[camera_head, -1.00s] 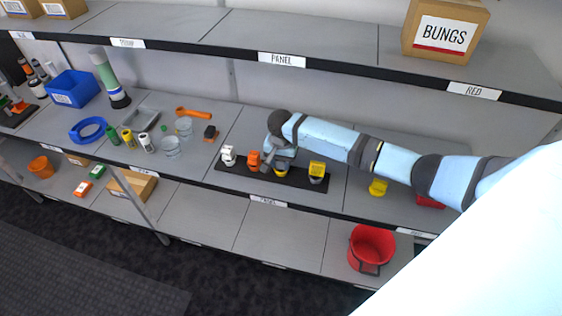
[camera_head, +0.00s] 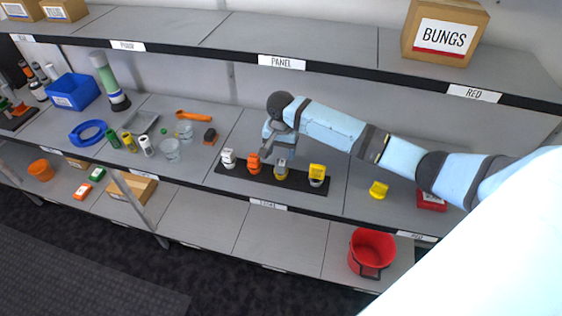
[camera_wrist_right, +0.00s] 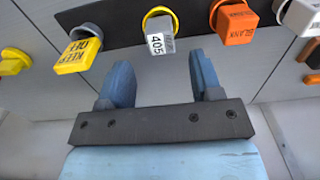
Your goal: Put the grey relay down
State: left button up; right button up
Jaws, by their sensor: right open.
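The grey relay (camera_wrist_right: 160,42), marked "405", sits at a yellow-rimmed socket (camera_wrist_right: 160,13) on the black strip (camera_wrist_right: 115,22). In the head view the grey relay (camera_head: 281,166) stands in the row, between an orange one and a yellow one. My right gripper (camera_wrist_right: 160,60) is open, its two blue fingers spread and apart from the relay, with nothing between them. In the head view my right gripper (camera_head: 272,142) is just behind and above the row. How deep the relay is seated cannot be told. My left gripper is not in view.
On the strip are an orange block (camera_head: 254,162) marked "BLANK", a white block (camera_head: 228,157) and a yellow block (camera_head: 317,171). A loose yellow piece (camera_head: 379,190) lies to the right. The upper shelf edge (camera_head: 340,72) runs above my arm.

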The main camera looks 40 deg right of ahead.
aim_at(281, 163)
notch_tip(281, 163, up, 5)
jog(key=s+a+f+n+t+y, duration=0.3)
jog(key=s+a+f+n+t, duration=0.3)
jog(key=s+a+f, duration=0.7)
jog(key=s+a+f+n+t, duration=0.1)
jog(key=s+a+n+t, duration=0.1)
jog(key=s, duration=0.5)
jog(key=s+a+f+n+t, duration=0.1)
jog(key=s+a+n+t, duration=0.1)
jog(key=s+n, duration=0.3)
jog(key=shift+s+f+t, duration=0.2)
jog(key=shift+s+t, duration=0.3)
jog(key=shift+s, duration=0.45)
jog(key=shift+r, duration=0.1)
